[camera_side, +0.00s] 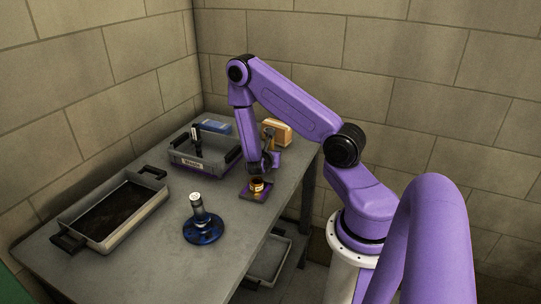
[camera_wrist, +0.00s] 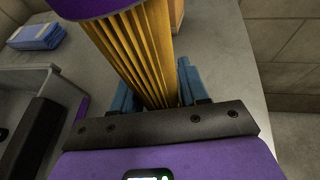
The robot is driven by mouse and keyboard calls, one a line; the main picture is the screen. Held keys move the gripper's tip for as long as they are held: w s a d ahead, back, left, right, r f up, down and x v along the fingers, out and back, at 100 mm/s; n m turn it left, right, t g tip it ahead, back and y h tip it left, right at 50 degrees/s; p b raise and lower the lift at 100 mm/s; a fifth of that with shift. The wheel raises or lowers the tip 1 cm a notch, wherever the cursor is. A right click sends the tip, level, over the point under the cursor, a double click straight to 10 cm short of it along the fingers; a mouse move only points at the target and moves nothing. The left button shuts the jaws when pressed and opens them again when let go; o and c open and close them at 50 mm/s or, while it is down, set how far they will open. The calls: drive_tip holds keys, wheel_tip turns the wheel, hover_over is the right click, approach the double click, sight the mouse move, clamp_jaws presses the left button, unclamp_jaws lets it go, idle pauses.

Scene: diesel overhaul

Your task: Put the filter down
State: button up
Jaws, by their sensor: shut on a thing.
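The filter (camera_wrist: 148,55) is a yellow-orange pleated cylinder with a purple end cap. In the wrist view it stands between my blue fingers, its cap towards the top edge. My gripper (camera_wrist: 155,98) is shut on it. In the side view my gripper (camera_side: 263,170) points down near the table's right edge.
A grey labelled bin (camera_side: 193,164) holding a dark upright thing stands left of my gripper. A blue folded cloth (camera_side: 215,127) and a tan box (camera_side: 277,130) lie behind. A blue-based metal part (camera_side: 203,228) and a dark-floored tray (camera_side: 110,212) stand nearer. Bare table lies between.

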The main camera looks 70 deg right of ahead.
drive_tip(key=shift+f, duration=0.2)
drive_tip(key=o, duration=1.1)
drive_tip(key=shift+r, duration=0.1)
drive_tip(key=v, duration=1.2)
drive_tip(key=a+r+m, duration=0.1)
drive_tip(key=a+r, duration=0.1)
drive_tip(key=a+r+m, duration=0.1)
drive_tip(key=shift+s+r+m+g, duration=0.3)
drive_tip(key=shift+r, duration=0.05)
drive_tip(key=s+a+r+m+g+y, duration=0.1)
drive_tip(key=s+a+r+y, duration=0.3)
drive_tip(key=a, duration=0.7)
drive_tip(key=s+a+r+m+y, duration=0.4)
drive_tip(key=s+a+r+y, duration=0.1)
drive_tip(key=s+a+y, duration=0.4)
drive_tip(key=s+a, duration=0.2)
drive_tip(key=s, duration=0.2)
drive_tip(key=shift+a+g+y, duration=0.15)
drive_tip(key=shift+g+y, duration=0.15)
drive_tip(key=shift+g, duration=0.1)
